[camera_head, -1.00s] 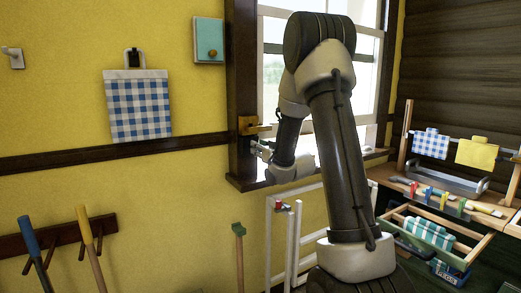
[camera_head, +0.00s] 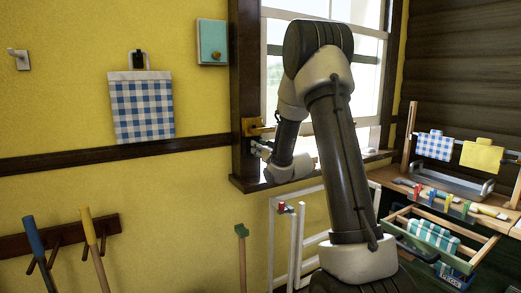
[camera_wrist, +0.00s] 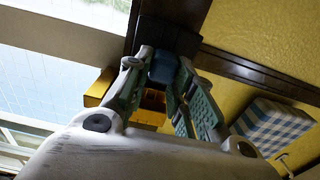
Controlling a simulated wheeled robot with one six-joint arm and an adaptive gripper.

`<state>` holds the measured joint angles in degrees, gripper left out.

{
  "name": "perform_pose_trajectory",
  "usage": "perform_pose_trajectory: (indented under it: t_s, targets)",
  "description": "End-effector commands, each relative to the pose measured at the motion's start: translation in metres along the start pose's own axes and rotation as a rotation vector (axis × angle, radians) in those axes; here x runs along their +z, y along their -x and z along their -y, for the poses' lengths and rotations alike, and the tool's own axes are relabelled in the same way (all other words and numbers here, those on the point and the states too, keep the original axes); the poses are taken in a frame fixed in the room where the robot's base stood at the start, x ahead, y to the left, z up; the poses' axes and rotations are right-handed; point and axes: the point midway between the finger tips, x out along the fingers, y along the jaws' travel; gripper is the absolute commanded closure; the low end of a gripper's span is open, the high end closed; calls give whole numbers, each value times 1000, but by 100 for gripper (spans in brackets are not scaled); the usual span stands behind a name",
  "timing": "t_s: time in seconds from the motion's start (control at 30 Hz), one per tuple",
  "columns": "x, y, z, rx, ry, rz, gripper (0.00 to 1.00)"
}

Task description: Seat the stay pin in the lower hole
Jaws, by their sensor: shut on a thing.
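My gripper (camera_head: 256,146) is at the dark window post, just below an orange-yellow bracket (camera_head: 256,126). In the wrist view my gripper (camera_wrist: 163,68) has its fingertips closed on a small blue-grey block, which I take as the stay pin (camera_wrist: 163,66). The block is against or just in front of the dark post; contact is not clear. The orange-yellow bracket (camera_wrist: 152,101) shows between and behind the fingers. The pin's far end and the lower hole are hidden in both views.
The window sill (camera_head: 250,183) runs below my gripper. A checked cloth (camera_head: 142,107) and a teal box (camera_head: 212,42) hang on the yellow wall to the left. A white frame (camera_head: 296,240) stands below the window. A bench with a tray (camera_head: 450,181) is at right.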

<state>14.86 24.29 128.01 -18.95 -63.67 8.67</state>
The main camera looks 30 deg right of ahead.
Motion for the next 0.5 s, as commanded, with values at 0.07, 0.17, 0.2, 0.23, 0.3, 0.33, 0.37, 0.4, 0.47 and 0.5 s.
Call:
perform_pose_trajectory:
  t_s: [0.07, 0.17, 0.2, 0.23, 0.3, 0.33, 0.37, 0.4, 0.47, 0.5]
  targets:
    - [0, -2, 0, 0, 0, 0, 99]
    - [0, -4, 0, 0, 0, 0, 99]
    - [0, -5, 0, 0, 0, 1, 74]
    - [0, -4, 0, 0, 0, 1, 69]
    - [0, -4, 0, 0, 0, 1, 56]
    - [0, -4, 0, 0, 0, 1, 51]
    - [0, -4, 0, 0, 0, 1, 51]
    - [0, -4, 0, 0, 0, 1, 51]
    - [0, -4, 0, 0, 0, 1, 51]
    - [0, -4, 0, 0, 0, 1, 51]
